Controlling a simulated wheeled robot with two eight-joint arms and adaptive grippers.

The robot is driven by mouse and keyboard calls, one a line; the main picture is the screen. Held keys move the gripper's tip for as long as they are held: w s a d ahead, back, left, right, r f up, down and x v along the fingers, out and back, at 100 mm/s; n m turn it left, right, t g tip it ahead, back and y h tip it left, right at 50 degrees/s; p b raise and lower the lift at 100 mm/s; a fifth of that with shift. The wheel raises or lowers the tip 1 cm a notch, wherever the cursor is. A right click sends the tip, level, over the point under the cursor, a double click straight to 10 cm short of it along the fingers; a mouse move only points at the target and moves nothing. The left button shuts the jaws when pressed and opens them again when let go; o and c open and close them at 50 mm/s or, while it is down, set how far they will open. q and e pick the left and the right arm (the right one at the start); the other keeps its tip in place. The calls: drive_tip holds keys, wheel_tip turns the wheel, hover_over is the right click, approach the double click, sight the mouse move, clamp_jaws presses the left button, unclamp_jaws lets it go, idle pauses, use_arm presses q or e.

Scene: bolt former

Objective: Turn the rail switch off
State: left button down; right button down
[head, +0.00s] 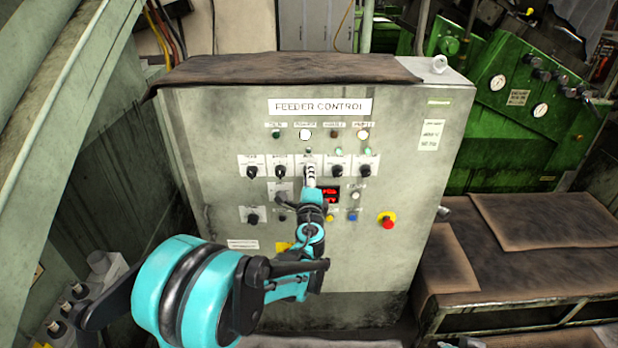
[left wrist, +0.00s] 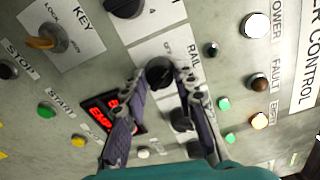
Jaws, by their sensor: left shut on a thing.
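The rail switch (left wrist: 160,73) is a round black knob on a white plate marked RAIL and OFF, seen in the left wrist view. My left gripper (left wrist: 164,80) has its two fingers on either side of this knob and is shut on it. In the head view my left gripper (head: 310,176) reaches up to the middle of the upper switch row on the grey feeder control panel (head: 400,130). There the gripper hides the rail knob. The knob's exact pointer angle is hard to make out. My right gripper is in neither view.
Other black knobs (head: 252,171) flank the rail switch closely. Below are a lit red display (head: 331,193), coloured buttons and a red emergency stop (head: 387,220). A key switch (left wrist: 45,40) with a yellow key shows in the left wrist view. Green machinery (head: 510,100) stands right.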

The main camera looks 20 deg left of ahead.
use_arm(q)
drive_tip(key=shift+n, duration=1.1)
drive_tip(key=c, duration=1.2)
unclamp_jaws()
drive_tip(key=v, duration=1.2)
